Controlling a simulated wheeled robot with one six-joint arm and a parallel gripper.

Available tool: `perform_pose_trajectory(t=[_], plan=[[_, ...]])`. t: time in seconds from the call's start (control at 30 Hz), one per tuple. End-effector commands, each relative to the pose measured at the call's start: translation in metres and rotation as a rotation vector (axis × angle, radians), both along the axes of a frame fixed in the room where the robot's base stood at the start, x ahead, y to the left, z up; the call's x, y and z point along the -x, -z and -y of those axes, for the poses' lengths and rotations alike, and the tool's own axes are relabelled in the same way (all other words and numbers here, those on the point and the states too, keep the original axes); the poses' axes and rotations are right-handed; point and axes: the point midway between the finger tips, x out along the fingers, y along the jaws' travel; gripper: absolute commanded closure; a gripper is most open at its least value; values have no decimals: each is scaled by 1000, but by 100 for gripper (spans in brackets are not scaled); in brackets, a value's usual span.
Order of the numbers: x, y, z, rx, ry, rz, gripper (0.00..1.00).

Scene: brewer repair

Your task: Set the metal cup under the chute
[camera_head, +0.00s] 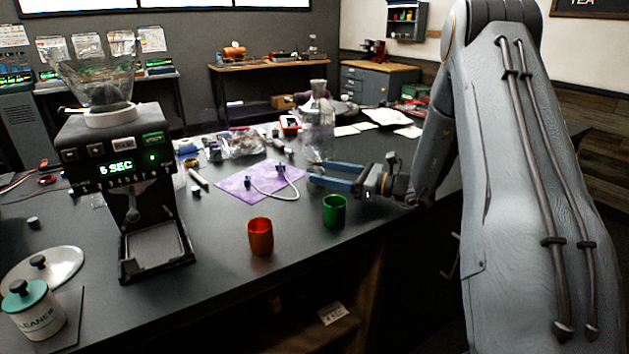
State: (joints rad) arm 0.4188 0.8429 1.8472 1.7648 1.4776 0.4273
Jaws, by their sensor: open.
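A shiny orange metal-looking cup (260,236) stands upright on the dark counter near its front edge. A shiny green cup (334,211) stands upright to its right; I cannot tell for sure which is the metal cup. The black grinder (118,165) stands at the left with a lit "5 SEC" display. Its chute (132,207) hangs over an empty tray (155,246). My gripper (312,173), with blue fingers, is open and points left. It is above and behind the green cup in the picture, apart from both cups, and no cup is between its fingers.
A clear glass bottle (318,130) stands just behind my fingers; I cannot tell the gap. A purple mat (240,186) with a white hose lies behind the cups. A cleaner jar (35,308) and a glass lid (62,266) are at front left. Counter between orange cup and grinder is clear.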

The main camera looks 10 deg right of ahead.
Motion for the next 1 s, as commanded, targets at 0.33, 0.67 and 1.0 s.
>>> perform_pose_trajectory(t=[0.33, 0.67, 1.0], plan=[[-20, 0, -31, 0, -1, 0, 38], [-20, 0, -30, 1, -1, 1, 70], [-20, -1, -30, 1, -1, 1, 87]])
